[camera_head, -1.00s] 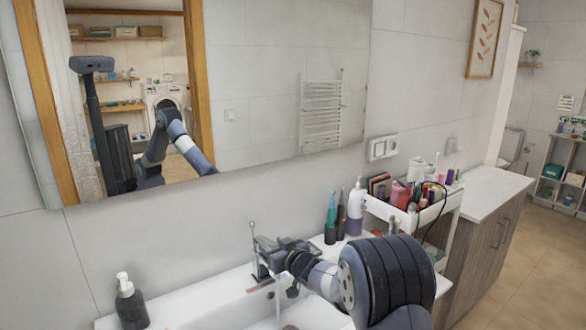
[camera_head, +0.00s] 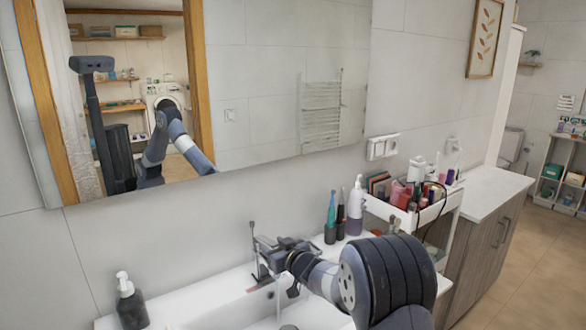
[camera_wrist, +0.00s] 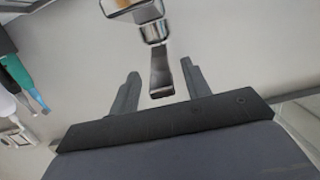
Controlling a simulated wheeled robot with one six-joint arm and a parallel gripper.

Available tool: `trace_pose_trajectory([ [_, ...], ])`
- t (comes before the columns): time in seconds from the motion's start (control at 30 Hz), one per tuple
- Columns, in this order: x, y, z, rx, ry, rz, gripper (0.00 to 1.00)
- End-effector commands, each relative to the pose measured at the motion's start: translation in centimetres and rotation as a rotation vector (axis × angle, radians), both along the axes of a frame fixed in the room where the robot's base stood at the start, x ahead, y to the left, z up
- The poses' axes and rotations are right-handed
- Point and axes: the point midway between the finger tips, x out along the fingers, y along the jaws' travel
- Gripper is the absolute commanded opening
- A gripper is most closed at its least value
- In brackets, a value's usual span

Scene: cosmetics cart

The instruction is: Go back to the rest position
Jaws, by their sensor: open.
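My gripper (camera_head: 266,258) is at the end of my arm, which reaches over the white washbasin (camera_head: 215,312) from the lower right. In the wrist view the gripper (camera_wrist: 160,82) is open, with its two dark fingers spread apart. The narrow metal end of the chrome tap (camera_wrist: 160,72) shows between the fingers in that picture. I cannot tell whether the fingers touch it. No object is held. In the camera_head view my gripper and arm partly cover the tap area.
A dark soap dispenser (camera_head: 131,303) stands at the left of the basin. A teal toothbrush (camera_head: 331,215) and a white bottle (camera_head: 355,208) stand behind my arm. A white cart (camera_head: 437,208) full of cosmetics is to the right, before a wooden cabinet (camera_head: 487,245). A mirror (camera_head: 270,60) hangs above.

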Motion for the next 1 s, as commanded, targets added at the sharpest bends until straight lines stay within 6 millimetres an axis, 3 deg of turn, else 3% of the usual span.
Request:
trace_pose_trajectory([
  [0.17, 2.1, 1.6, -0.6, 0.002, -0.002, 0.001, 0.45],
  [0.87, 1.7, 1.2, -2.3, 0.1, -0.148, 0.0, 0.45],
  [1.0, -0.3, -0.3, -1.7, 0.099, -0.148, -0.002, 0.45],
])
